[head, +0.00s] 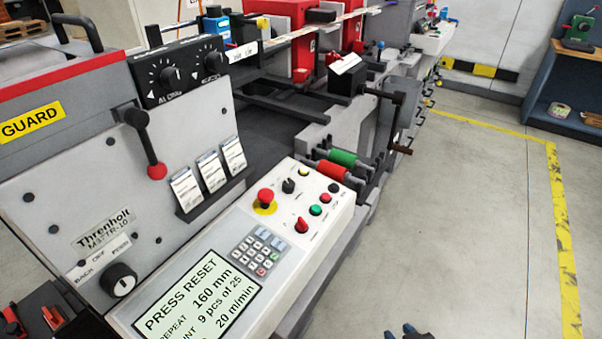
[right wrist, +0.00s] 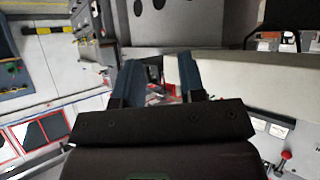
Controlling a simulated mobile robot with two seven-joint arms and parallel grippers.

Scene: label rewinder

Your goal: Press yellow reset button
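The yellow reset button (head: 304,172) is a small round button at the far end of the sloped control panel in the head view. A black knob (head: 288,186) sits beside it, and the red emergency stop (head: 265,197) on its yellow base is nearer. The display (head: 200,298) reads PRESS RESET. Only the tips of my right gripper (head: 406,333) show at the bottom edge of the head view, right of the panel and apart from it. In the right wrist view its two fingers (right wrist: 160,85) stand apart with nothing held between them. My left gripper is not in view.
Green (head: 315,210), red (head: 325,198) and black (head: 334,188) buttons and a red switch (head: 301,225) crowd the panel. Green and red rollers (head: 332,171) and a crank handle (head: 392,140) lie beyond it. The floor (head: 460,220) to the right is clear.

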